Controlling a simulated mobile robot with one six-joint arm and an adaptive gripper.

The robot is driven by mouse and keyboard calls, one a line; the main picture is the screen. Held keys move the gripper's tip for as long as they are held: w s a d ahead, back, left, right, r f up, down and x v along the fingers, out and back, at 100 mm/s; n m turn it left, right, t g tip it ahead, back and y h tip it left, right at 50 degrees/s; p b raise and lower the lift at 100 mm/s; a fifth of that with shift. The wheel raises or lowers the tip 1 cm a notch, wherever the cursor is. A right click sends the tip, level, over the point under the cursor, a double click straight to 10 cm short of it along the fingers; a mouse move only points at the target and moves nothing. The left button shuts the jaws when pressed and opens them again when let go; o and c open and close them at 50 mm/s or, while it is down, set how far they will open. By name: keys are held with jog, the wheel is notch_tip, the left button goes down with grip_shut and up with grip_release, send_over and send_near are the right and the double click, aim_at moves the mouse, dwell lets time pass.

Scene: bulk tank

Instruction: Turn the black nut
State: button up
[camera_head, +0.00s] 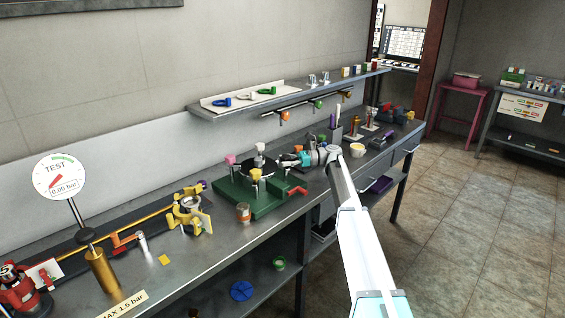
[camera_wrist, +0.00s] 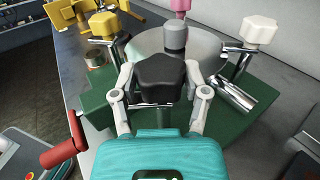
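The black nut (camera_wrist: 162,78) is a dark lobed knob on the near side of a green fixture with a round metal lid, in the middle of the wrist view. My gripper (camera_wrist: 160,84) has one grey finger close along each side of the nut. I cannot tell whether the fingers press on it or stand just apart. In the head view my gripper (camera_head: 308,157) is at the right side of the green fixture (camera_head: 262,203). I cannot make out the nut clearly there.
The fixture also bears a pink knob (camera_head: 230,160), a white knob (camera_head: 260,147) and a yellow knob (camera_head: 257,174). A red handle (camera_head: 298,191) sticks out in front; it also shows in the wrist view (camera_wrist: 57,154). A small jar (camera_head: 243,212) stands nearby on the bench.

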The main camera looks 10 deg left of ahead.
jog(key=v, duration=1)
jog(key=shift+d, duration=0.25)
jog(key=shift+o, duration=0.9)
jog(key=s+m+t+h, duration=0.2)
jog(key=s+m+t, duration=0.8)
jog(key=t, duration=0.6)
jog(key=shift+r+m+p, duration=0.3)
jog(key=shift+r+p, duration=0.05)
jog(key=shift+w+d, duration=0.1)
